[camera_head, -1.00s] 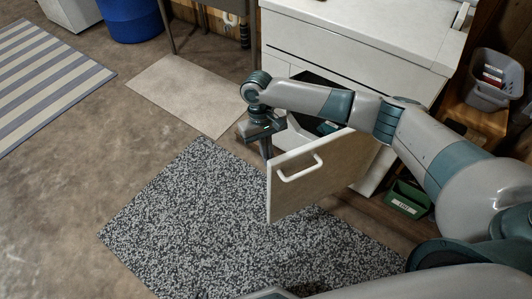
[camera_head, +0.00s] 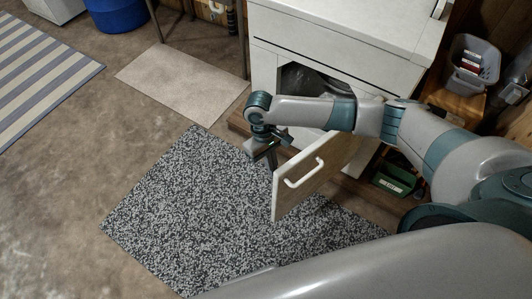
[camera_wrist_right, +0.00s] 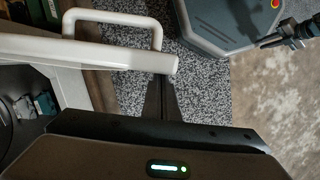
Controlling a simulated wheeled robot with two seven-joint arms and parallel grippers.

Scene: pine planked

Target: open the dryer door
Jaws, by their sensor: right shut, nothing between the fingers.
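The white dryer (camera_head: 275,62) stands at the top centre, its dark drum opening partly uncovered behind my right arm. Its door (camera_head: 322,172) stands well open, with a white bar handle (camera_head: 303,173) on its outer face. My right gripper (camera_head: 271,160) is shut and empty, beside the door's free edge toward the inner side. In the right wrist view, the door (camera_wrist_right: 85,52) and handle (camera_wrist_right: 113,17) lie just past the shut fingers; I cannot tell whether they touch. What looks like my left gripper (camera_wrist_right: 272,42) shows small at the upper right there; its jaw state is unclear.
A speckled grey mat (camera_head: 215,215) lies on the floor under the door. A green box (camera_head: 393,180) sits right of the dryer, and a grey basket (camera_head: 472,65) stands on a wooden surface.

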